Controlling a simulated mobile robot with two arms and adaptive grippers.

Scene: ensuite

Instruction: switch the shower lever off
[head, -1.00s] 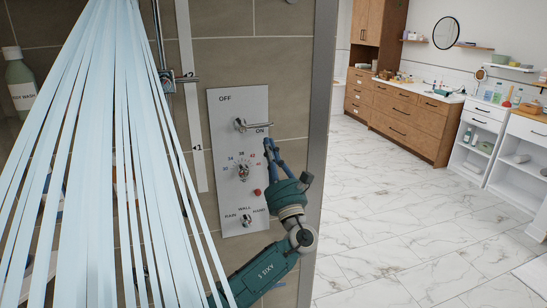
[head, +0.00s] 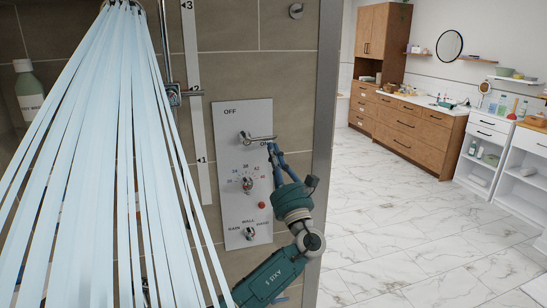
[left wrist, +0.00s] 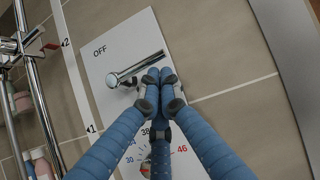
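The shower lever (head: 258,138) is a chrome bar on a white control panel (head: 229,200). My left gripper (head: 271,149) is at the panel, just below the lever's free end. In the left wrist view the blue fingertips (left wrist: 158,80) are together with nothing seen between them. They are at or very near the lever's underside; I cannot tell if they touch. My right gripper is not in view.
Pale blue water streams (head: 110,160) fall left of the panel. A temperature dial (head: 247,184) and a lower selector knob (head: 249,233) sit below the lever. A grey post (head: 325,120) stands right of the panel. Open marble floor (head: 400,230) lies beyond.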

